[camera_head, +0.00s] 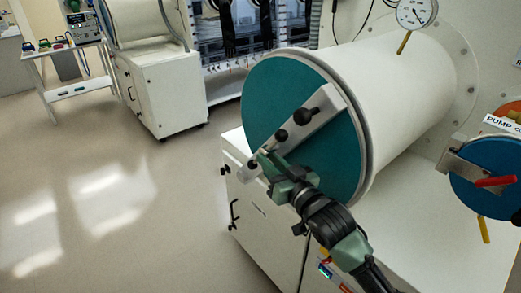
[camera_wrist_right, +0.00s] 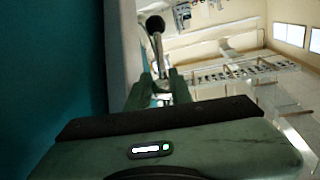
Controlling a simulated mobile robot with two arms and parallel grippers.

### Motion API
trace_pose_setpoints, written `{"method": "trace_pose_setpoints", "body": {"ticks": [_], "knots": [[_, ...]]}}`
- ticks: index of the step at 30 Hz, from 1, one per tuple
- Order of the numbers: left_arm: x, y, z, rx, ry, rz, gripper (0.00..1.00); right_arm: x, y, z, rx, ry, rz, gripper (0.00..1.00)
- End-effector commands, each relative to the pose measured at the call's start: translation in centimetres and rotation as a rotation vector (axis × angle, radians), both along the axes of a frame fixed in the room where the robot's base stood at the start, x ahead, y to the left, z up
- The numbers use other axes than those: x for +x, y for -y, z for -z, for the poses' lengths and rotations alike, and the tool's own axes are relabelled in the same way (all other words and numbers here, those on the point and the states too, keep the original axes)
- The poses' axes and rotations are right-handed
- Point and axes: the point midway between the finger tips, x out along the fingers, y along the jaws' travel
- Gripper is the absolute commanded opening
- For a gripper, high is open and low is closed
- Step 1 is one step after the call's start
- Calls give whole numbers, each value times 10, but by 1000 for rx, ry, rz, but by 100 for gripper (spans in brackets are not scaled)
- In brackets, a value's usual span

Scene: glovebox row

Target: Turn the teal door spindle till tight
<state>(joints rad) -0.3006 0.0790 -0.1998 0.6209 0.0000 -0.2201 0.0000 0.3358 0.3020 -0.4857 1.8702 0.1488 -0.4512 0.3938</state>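The teal door (camera_head: 262,92) closes the near end of the white cylindrical chamber. A pale bar (camera_head: 318,120) lies slantwise across it, with the dark hub of the spindle (camera_head: 303,116) and black ball knobs near it. My right gripper (camera_head: 266,157) is at the lower left part of the door, close to the lower knob (camera_head: 250,165). In the right wrist view a metal rod with a black ball end (camera_wrist_right: 155,24) runs between the fingertips (camera_wrist_right: 161,80). Whether the fingers press on it is unclear. My left gripper is out of view.
A dial gauge (camera_head: 416,12) sits above the chamber. A smaller blue door (camera_head: 490,165) with a red handle is at the right. A white cabinet (camera_head: 165,90) and a side table (camera_head: 75,90) stand at the back left. The floor at left is clear.

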Motion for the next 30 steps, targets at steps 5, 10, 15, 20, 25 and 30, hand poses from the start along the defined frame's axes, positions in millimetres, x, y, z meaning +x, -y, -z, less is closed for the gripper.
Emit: {"method": "trace_pose_setpoints", "body": {"ticks": [5, 10, 15, 20, 25, 30], "knots": [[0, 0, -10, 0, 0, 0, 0, 27, -15, -3, 0, -1, 0, 21], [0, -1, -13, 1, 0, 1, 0, 45, -23, -2, 0, 0, 0, 21], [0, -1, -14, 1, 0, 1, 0, 52, -27, -1, 0, 0, 0, 21], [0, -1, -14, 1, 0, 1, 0, 52, -27, 0, 0, 0, 0, 21], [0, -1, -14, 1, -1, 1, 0, 52, -27, 0, 0, 0, -1, 0], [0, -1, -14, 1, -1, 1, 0, 52, -27, 0, 0, 0, -1, 0]]}}
